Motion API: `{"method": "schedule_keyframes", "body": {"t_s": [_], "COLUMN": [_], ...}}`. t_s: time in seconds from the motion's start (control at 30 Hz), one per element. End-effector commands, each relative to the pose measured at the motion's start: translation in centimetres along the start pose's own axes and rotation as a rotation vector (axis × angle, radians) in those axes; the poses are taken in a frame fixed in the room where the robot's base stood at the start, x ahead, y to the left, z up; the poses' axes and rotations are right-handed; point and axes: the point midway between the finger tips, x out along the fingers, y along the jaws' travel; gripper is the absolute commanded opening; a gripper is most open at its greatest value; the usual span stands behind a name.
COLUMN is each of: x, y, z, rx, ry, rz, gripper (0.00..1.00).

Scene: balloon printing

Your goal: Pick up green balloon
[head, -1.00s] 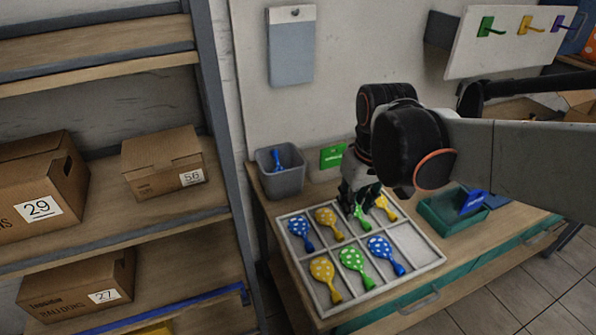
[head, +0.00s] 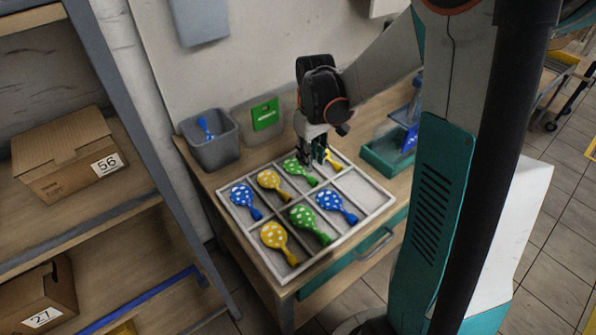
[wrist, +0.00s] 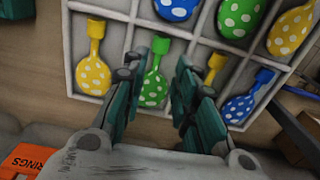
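A white divided tray (head: 364,228) on the wooden table holds spotted balloons in its compartments. One green balloon (head: 300,171) lies in the back row, between two yellow ones; a second green balloon (head: 308,221) lies in the front row. My gripper (head: 312,160) points down at the back-row green balloon. In the wrist view my gripper (wrist: 160,72) is open, with teal fingers on both sides of that green balloon (wrist: 153,88), a visible gap on each side. Its height above the tray is hard to tell. The other green balloon also shows in the wrist view (wrist: 240,16).
Yellow balloons (head: 278,238) and blue balloons (head: 333,203) fill neighbouring compartments; the front right one is empty. A grey bin (head: 210,145) and green card (head: 265,113) stand behind the tray, a green box (head: 385,160) to the right. Shelves with cartons (head: 70,160) are at left.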

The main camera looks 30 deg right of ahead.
Motion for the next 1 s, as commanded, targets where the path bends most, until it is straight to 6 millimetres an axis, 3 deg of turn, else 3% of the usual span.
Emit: {"method": "schedule_keyframes", "body": {"t_s": [0.1,0.37,0.7,0.97,1.0], "x": [1.9,3.2,7.7,7.8,7.8], "y": [0.0,0.0,0.2,0.1,0.1], "z": [0.0,0.0,0.0,0.0,0.0], "rx": [0.000,0.000,0.000,0.001,0.001], "ry": [0.000,0.000,0.001,0.002,0.002], "rz": [0.000,0.000,0.001,0.001,0.001], "gripper": [0.27,0.27,0.27,0.27,0.20]}}
